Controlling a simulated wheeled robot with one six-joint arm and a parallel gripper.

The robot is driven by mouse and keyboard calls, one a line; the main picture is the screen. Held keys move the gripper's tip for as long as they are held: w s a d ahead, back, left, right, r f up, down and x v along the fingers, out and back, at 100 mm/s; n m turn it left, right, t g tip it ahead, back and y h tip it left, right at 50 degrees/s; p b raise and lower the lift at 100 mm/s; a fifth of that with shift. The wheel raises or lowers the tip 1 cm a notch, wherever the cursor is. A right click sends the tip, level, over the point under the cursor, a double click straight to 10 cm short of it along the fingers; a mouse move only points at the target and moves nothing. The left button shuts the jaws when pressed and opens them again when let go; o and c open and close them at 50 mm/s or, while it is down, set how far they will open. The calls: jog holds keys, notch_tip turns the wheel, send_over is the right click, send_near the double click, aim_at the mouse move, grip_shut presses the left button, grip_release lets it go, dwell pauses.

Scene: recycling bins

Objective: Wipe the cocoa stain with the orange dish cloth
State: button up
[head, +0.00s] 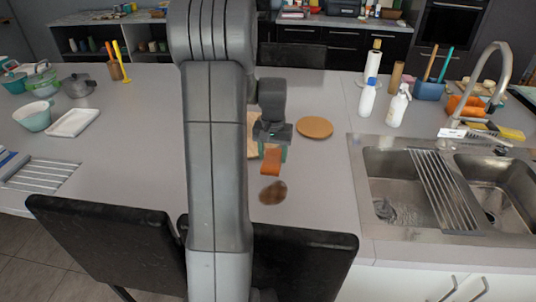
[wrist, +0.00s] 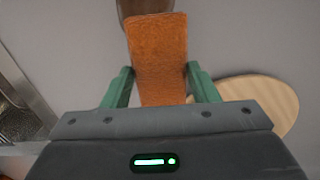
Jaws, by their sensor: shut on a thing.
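My gripper (head: 272,150) is shut on the orange dish cloth (head: 271,163). In the wrist view the cloth (wrist: 158,55) hangs between the two green fingers of my gripper (wrist: 160,82). The cocoa stain (head: 273,192) is a brown oval patch on the grey counter, just in front of the cloth in the head view. In the wrist view the stain (wrist: 140,10) shows at the top edge, partly hidden behind the cloth. The cloth appears to be held above the counter, though its exact height is hard to tell.
A round wooden board (head: 314,127) lies right of my gripper. The sink (head: 395,205) with a drying rack (head: 443,190) is at the right. Spray bottles (head: 398,106) stand behind it. Black chairs (head: 305,262) line the front edge. The counter around the stain is clear.

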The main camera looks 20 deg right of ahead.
jog(key=shift+f+b, duration=1.95)
jog(key=shift+f, duration=0.9)
jog(key=shift+f+b, duration=0.4)
jog(key=shift+f, duration=0.25)
jog(key=shift+s, duration=0.1)
